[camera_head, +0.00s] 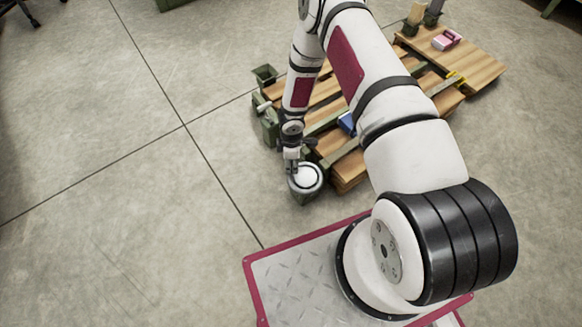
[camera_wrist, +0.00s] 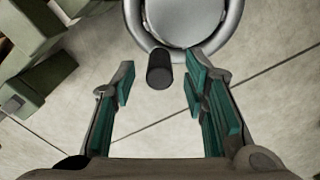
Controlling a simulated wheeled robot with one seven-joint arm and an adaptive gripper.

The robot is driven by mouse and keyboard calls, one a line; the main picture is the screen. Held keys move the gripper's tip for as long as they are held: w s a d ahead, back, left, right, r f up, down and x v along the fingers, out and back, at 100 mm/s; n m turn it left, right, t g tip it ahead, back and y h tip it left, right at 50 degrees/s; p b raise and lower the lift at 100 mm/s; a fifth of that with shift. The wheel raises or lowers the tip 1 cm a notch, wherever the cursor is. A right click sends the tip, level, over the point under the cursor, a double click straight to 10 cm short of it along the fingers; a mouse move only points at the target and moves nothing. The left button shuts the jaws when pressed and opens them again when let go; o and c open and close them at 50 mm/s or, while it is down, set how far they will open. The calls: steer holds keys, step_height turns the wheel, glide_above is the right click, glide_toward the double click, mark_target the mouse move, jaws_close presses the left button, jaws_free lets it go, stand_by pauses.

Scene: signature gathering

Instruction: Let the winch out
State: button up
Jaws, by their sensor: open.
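I see a gap on both sides, with no contact. In the head view my gripper (camera_head: 291,165) is at the winch's left edge, partly hidden by its own wrist.
The wooden pallet (camera_head: 350,170) lies beyond the winch. Green metal boxes (camera_head: 270,128) stand at its left side, and also show at upper left in the wrist view (camera_wrist: 32,35). A blue object (camera_head: 347,122) and a pink box (camera_head: 447,40) rest on the wood. The floor at left is clear.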

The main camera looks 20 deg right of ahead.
steer(key=shift+f+b, duration=0.3)
steer(key=shift+f, duration=0.9)
jaws_close()
